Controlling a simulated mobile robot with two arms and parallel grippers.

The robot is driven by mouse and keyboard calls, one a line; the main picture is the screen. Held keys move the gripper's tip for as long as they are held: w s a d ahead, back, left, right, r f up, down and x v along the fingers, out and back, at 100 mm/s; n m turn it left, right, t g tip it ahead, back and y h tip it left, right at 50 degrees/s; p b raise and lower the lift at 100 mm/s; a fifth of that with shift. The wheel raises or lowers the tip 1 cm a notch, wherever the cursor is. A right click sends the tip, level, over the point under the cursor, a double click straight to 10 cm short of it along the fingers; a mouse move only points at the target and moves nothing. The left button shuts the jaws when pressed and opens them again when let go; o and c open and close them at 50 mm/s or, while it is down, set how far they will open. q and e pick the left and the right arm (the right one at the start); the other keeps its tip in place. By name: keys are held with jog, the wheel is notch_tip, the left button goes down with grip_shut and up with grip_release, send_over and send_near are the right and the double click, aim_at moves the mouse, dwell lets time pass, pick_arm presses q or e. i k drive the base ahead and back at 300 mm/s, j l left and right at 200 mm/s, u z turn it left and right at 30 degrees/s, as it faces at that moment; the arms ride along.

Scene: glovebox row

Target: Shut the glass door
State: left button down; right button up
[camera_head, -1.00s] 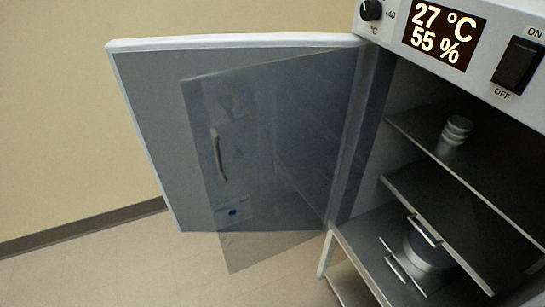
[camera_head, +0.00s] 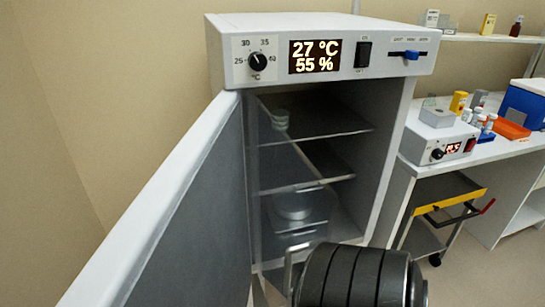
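The glass door (camera_head: 285,165) is a clear, faintly tinted panel hinged at the left of the incubator opening. It stands ajar, swung out toward me, and I see shelves through it. Its lower part is hidden behind a black ribbed part of my arm at the bottom centre. A pale bracket-like piece shows beside that arm part; I cannot tell whether it belongs to the arm or the door. The incubator (camera_head: 400,62) stands upright with a grey inside. No gripper fingers can be made out.
The thick outer door (camera_head: 190,215) stands wide open at the left, close to me. A bench (camera_head: 405,140) with a small heater box (camera_head: 440,142) and bottles is at the right, with a yellow-edged cart (camera_head: 450,203) below.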

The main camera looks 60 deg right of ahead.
aim_at(270, 242)
jog(key=z, duration=0.4)
jog(key=j+z, duration=0.15)
jog(key=z, duration=0.65)
jog(key=j+z, duration=0.15)
jog(key=z, duration=0.65)
